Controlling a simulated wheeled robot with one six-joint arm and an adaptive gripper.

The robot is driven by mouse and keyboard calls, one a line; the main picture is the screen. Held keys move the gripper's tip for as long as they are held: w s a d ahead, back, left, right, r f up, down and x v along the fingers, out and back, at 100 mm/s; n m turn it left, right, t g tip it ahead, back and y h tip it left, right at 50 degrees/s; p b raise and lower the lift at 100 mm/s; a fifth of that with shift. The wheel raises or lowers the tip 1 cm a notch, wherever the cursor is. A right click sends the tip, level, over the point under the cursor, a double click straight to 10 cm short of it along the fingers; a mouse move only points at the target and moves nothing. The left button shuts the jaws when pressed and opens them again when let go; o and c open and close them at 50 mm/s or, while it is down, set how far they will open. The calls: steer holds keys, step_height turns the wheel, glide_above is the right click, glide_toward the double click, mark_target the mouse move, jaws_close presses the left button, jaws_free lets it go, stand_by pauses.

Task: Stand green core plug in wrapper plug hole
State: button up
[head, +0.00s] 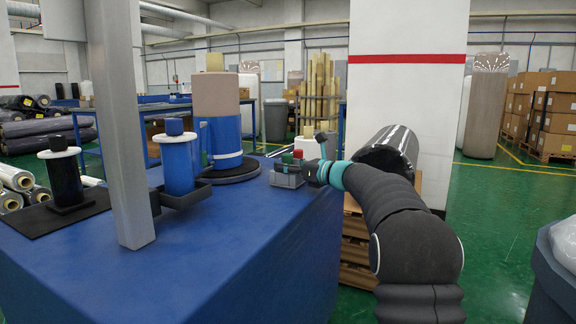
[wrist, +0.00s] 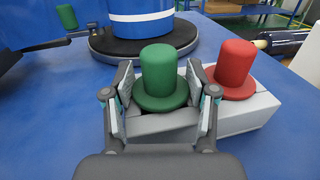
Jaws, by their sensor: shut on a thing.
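The green core plug (wrist: 159,75) stands upright with its wide flange low between the two fingers of my gripper (wrist: 160,98). My gripper is shut on it. The plug is at a pale grey block (wrist: 244,113), and I cannot tell whether its base is still seated there. In the head view the green plug (head: 287,158) is small beside my gripper (head: 307,169). A red plug (wrist: 231,68) stands upright in the same block, just right of my gripper. I cannot make out the wrapper's plug hole in either view.
A blue roll with a white band (head: 222,140) stands on a round dark turntable (head: 222,172). A grey post (head: 119,130) rises from the blue table (head: 250,225). Left are a blue cylinder (head: 178,168) and a black one (head: 62,182). The tabletop's front middle is clear.

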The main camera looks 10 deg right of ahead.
steer(key=shift+f, duration=0.15)
steer(key=o, duration=1.1)
steer(key=shift+o, duration=0.2)
steer(key=v, duration=1.2)
